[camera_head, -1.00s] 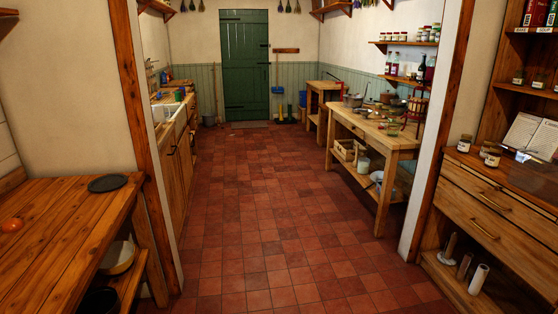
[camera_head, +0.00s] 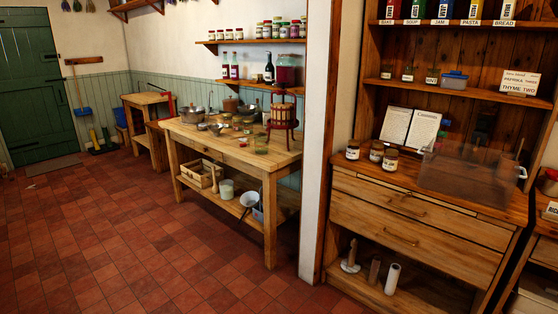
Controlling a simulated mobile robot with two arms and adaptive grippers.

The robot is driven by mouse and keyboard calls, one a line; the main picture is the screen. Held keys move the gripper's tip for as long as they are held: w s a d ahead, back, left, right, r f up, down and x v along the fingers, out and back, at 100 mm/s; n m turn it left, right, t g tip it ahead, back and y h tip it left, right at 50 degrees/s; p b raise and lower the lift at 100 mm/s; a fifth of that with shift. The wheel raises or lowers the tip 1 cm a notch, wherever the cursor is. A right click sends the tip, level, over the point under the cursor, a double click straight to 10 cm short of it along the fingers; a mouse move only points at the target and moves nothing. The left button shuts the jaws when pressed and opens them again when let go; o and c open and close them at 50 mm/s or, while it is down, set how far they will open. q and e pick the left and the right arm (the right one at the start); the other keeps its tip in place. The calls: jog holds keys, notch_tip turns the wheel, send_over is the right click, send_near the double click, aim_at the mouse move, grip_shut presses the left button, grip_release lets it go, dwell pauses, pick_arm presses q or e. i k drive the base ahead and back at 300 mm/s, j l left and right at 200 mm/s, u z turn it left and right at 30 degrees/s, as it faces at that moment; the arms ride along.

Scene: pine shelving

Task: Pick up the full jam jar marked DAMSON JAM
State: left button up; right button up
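No jar's label is legible enough to read DAMSON JAM. Three dark jars with white labels stand close together on the dresser top: one at the left (camera_head: 352,149), one in the middle (camera_head: 376,151) and one at the right (camera_head: 390,160). Several small jars (camera_head: 408,74) stand on the dresser's shelf. More filled jars with pale or coloured lids (camera_head: 284,30) line the upper wall shelf, with several red jars (camera_head: 229,34) at its left end. Whether each jar is full cannot be told. Neither of my grippers is in view.
A clear plastic bin (camera_head: 470,175) and an open book (camera_head: 410,127) share the dresser top (camera_head: 440,203). A wooden worktable (camera_head: 235,150) with bowls stands left of a white wall end (camera_head: 318,150). The tiled floor (camera_head: 130,240) is open at the left.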

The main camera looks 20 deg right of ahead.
aim_at(352, 152)
jog(key=i+j+z, duration=0.45)
jog(key=z, duration=0.15)
jog(key=i+j+z, duration=0.25)
jog(key=j, duration=0.2)
jog(key=j+z, duration=0.3)
jog(key=i+j+z, duration=0.15)
jog(key=j+z, duration=0.15)
jog(key=j, duration=0.15)
jog(key=j+z, duration=0.3)
jog(key=j, duration=0.15)
jog(key=j+z, duration=0.3)
jog(key=i+j, duration=0.05)
jog(key=j, duration=0.05)
